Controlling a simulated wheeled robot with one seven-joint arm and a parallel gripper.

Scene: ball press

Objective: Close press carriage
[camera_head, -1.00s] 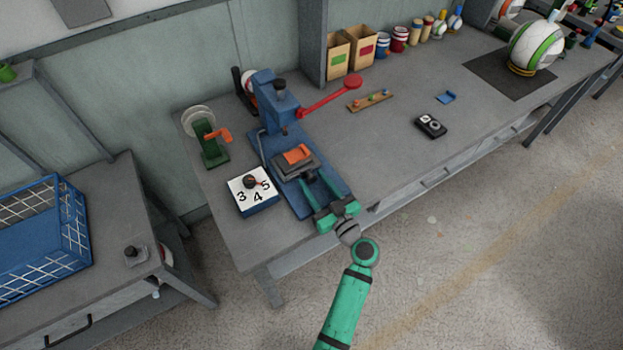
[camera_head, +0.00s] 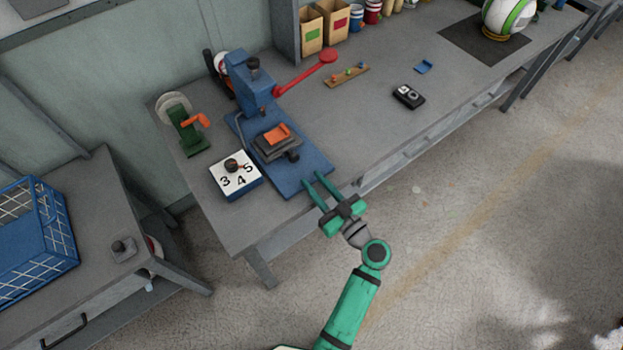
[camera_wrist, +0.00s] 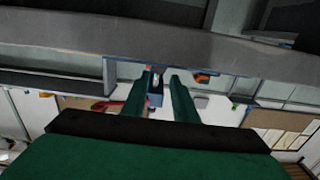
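The blue press (camera_head: 250,85) stands on its blue base plate (camera_head: 307,165) at the left part of the workbench, with a red lever (camera_head: 305,72) reaching up to the right. Its dark grey carriage (camera_head: 277,149) sits on the plate in front of the press column, with an orange piece (camera_head: 277,134) on top and a dark knob (camera_head: 292,156) at the front. My green gripper (camera_head: 315,182) is at the front edge of the base plate, apart from the carriage. Its two fingers are spread with nothing between them. The wrist view also shows the open fingers (camera_wrist: 172,97).
A white dial box (camera_head: 235,174) marked 3, 4, 5 stands left of the base plate. A green tool with an orange handle (camera_head: 187,130) is behind it. A black device (camera_head: 408,97) lies to the right. The bench front between it and the press is clear.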

